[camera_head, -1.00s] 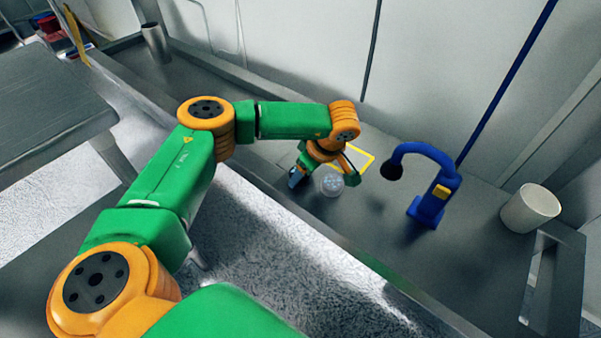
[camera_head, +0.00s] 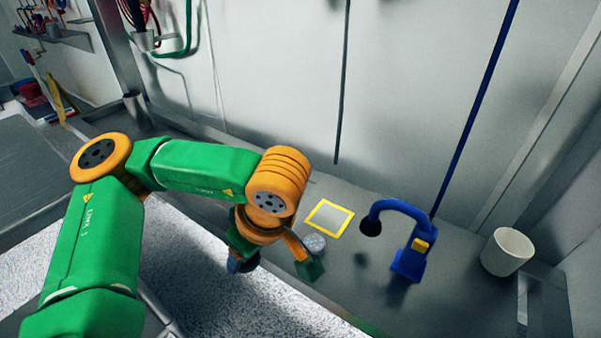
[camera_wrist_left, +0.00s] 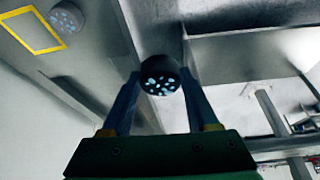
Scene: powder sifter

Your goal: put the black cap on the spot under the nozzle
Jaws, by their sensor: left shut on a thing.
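My left gripper (camera_wrist_left: 160,97) is shut on a dark round cap (camera_wrist_left: 160,75) with pale blue marks on its face. In the head view the left gripper (camera_head: 242,264) hangs near the bench's front edge, left of the nozzle; its arm hides most of the fingers and the cap. The blue stand (camera_head: 410,262) has a curved neck ending in a black nozzle (camera_head: 371,228). A dark patch, perhaps shadow, lies on the bench below it. My right gripper is not in view.
A second round piece with a pale speckled top (camera_head: 315,243) sits beside the yellow square outline (camera_head: 346,222); it also shows in the left wrist view (camera_wrist_left: 66,17). A white cup (camera_head: 507,252) stands right of the stand. The bench between square and stand is clear.

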